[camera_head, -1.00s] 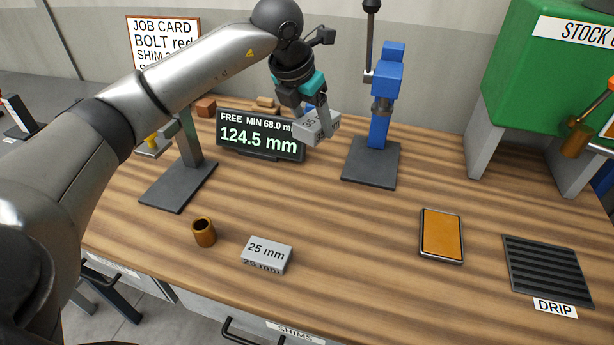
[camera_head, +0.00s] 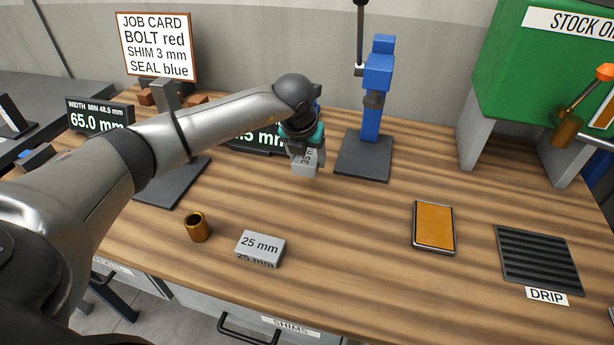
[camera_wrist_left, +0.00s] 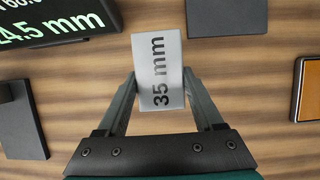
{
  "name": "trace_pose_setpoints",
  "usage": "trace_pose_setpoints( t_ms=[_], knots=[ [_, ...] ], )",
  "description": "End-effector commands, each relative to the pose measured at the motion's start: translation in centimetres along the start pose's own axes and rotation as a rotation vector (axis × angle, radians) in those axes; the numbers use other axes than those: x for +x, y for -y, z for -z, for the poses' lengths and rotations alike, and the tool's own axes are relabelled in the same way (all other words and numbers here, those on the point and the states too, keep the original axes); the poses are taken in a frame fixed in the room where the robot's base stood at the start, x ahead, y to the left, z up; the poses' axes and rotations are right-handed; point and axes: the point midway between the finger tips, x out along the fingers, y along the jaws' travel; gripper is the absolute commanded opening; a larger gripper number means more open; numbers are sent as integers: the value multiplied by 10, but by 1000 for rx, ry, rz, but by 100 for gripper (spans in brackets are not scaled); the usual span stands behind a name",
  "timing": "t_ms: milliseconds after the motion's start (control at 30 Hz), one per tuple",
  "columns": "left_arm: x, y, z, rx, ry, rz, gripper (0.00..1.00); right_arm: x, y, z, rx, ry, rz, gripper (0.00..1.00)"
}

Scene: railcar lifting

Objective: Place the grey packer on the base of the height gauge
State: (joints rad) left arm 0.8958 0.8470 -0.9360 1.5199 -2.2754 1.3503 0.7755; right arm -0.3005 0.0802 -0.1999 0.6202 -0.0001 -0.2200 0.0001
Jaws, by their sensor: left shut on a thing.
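My left gripper (camera_head: 306,158) is shut on a grey packer (camera_head: 305,168) marked 35 mm. In the left wrist view the packer (camera_wrist_left: 158,70) sits between the two fingers, its label facing the camera. It is left of the height gauge's dark base (camera_head: 350,165) and apart from it. I cannot tell whether it touches the bench. The height gauge (camera_head: 374,100) is a blue column; its base (camera_wrist_left: 228,18) shows bare at the top of the wrist view. Another grey packer (camera_head: 260,248), marked 25 mm, lies on the bench in front. My right gripper is not in view.
A brass bushing (camera_head: 198,227) stands left of the 25 mm packer. A second dark base plate (camera_head: 170,187) and a partly hidden display (camera_head: 258,142) lie left of the gauge. An orange pad (camera_head: 433,228) and a drip grate (camera_head: 538,260) are at right. The middle of the bench is clear.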

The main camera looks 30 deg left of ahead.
Motion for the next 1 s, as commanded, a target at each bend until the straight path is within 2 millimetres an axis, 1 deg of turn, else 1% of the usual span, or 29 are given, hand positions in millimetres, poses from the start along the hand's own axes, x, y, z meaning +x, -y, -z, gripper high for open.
trace_pose_setpoints(
  t_ms=[33, 67, 267, 500, 767, 867, 900, 1000],
  knots=[
    [7, 0, 2, -1, 1, 0, 0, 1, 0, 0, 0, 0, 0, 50],
    [10, 0, 3, -1, 2, 1, 0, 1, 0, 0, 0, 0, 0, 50],
    [22, 0, 9, 0, 1, 0, 0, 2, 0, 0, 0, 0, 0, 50],
    [53, 1, 22, 0, 2, 1, 0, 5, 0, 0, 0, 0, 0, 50],
    [54, 0, 22, 0, 4, 2, 0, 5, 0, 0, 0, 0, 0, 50],
    [57, 0, 23, 0, 3, 1, 0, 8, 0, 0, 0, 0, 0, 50],
    [58, 0, 24, 0, 2, 1, 69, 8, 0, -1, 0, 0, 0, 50],
    [57, 0, 23, 0, 2, 1, 81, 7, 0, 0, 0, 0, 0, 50]
  ],
)
